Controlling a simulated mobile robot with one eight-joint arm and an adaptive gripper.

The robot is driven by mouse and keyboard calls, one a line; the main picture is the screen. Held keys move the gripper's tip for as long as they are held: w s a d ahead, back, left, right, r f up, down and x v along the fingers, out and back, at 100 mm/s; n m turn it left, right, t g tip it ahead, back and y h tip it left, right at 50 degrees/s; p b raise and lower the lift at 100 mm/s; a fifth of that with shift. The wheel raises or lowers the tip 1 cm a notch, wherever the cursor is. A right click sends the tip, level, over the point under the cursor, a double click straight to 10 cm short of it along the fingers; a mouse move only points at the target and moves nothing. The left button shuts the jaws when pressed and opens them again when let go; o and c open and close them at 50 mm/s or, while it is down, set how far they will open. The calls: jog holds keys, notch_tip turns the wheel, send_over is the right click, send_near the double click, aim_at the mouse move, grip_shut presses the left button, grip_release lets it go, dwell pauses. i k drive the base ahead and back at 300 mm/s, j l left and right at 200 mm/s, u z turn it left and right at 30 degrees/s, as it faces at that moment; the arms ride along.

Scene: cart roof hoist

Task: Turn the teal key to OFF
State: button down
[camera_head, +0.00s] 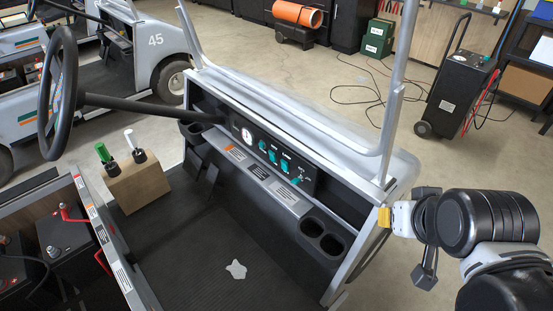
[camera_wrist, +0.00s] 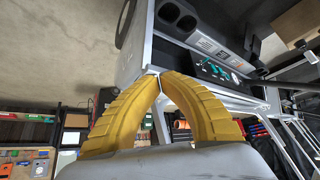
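The teal key (camera_head: 297,180) appears at the lower right end of the dash panel (camera_head: 248,121), past several teal switches (camera_head: 272,156). It is small, and its exact position against the OFF mark cannot be read. My gripper (camera_head: 384,217) is outside the cart, beside the right end of the dash and well apart from the key. In the wrist view, the yellow fingers of my gripper (camera_wrist: 159,76) meet at their tips with nothing between them. The dash with teal parts (camera_wrist: 215,69) shows beyond them; I cannot tell the key from the switches there.
Grey roof posts (camera_head: 394,95) and the dash's right edge stand between my arm and the panel. Two cup holders (camera_head: 323,236) are on the near right. A charger (camera_head: 457,85) stands behind on open floor.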

aim_at(296, 181)
jog(key=k+j+z, duration=0.25)
jog(key=k+j, duration=0.35)
jog(key=k, duration=0.2)
jog(key=i, duration=0.2)
